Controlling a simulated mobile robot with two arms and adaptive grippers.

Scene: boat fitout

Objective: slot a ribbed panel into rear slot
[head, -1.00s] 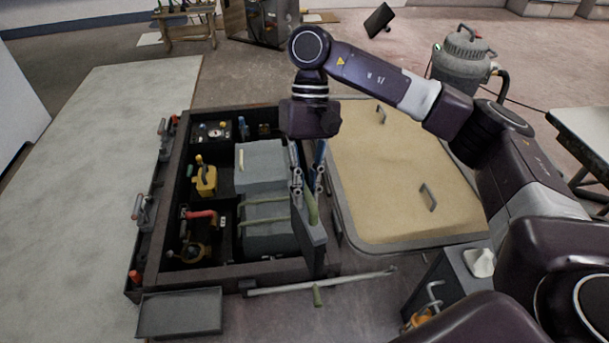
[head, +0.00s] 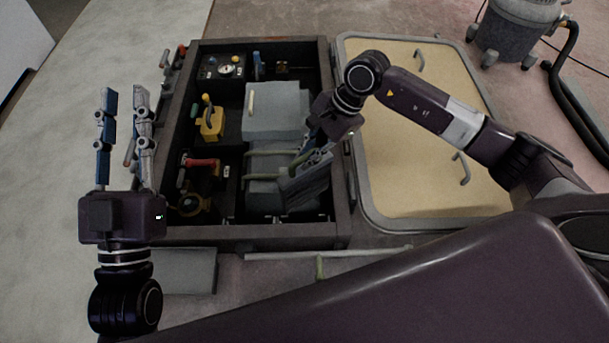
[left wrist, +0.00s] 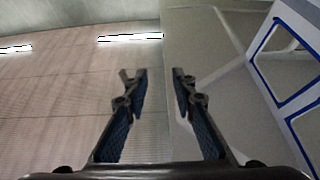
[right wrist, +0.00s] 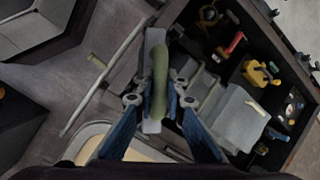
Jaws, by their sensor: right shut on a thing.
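My right gripper (right wrist: 157,98) is shut on the green handle (right wrist: 160,65) of a grey panel (right wrist: 152,127). In the head view this panel (head: 308,188) hangs tilted below my right gripper (head: 318,158), over the right front part of the dark open box (head: 285,236). Ribs on the panel cannot be made out. Grey blocks with green bars (head: 262,153) sit in the box beside it. I cannot make out the rear slot. My left gripper (head: 122,115) is open and empty, pointing up, left of the box; it also shows open in the left wrist view (left wrist: 157,85).
A tan hatch cover (head: 400,150) with grey handles lies right of the box. A yellow device (head: 211,123), a red-handled valve (head: 200,162) and a gauge panel (head: 223,69) fill the box's left side. A grey tray (head: 187,270) and a rod (head: 340,254) lie in front.

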